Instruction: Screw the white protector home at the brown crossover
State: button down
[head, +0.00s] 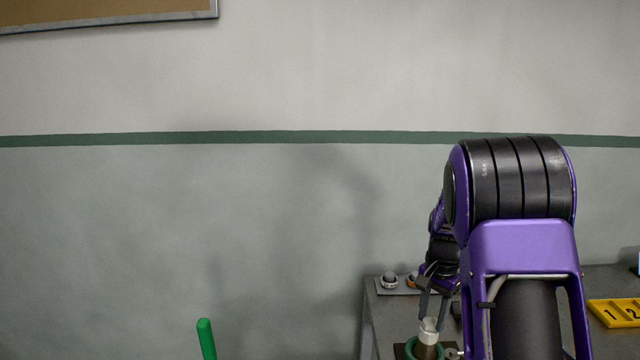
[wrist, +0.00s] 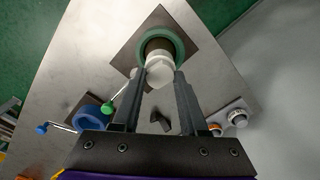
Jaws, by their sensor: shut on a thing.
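The white protector (head: 429,327) sits at the top end of the brown crossover (head: 427,351). In the wrist view the protector (wrist: 159,72) is between my fingertips and partly covers the crossover (wrist: 158,46). How far it is threaded on cannot be told. The crossover stands in the green vise (wrist: 181,42), whose ring also shows in the head view (head: 411,347). My gripper (head: 433,318) reaches down from above, its fingers shut on the protector; the fingers (wrist: 160,78) also fill the middle of the wrist view.
A blue vise (wrist: 86,112) with a blue-knobbed handle stands left in the wrist view. A green-knobbed handle (wrist: 107,107) lies near my left finger. Grey (wrist: 237,117) and orange (wrist: 214,129) ringed pieces sit at the bench's right edge.

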jog(key=m+p, duration=0.1)
jog(key=m, duration=0.2)
jog(key=shift+m, duration=0.4)
jog(key=m, duration=0.4)
jog(key=c, duration=0.7)
grip_release()
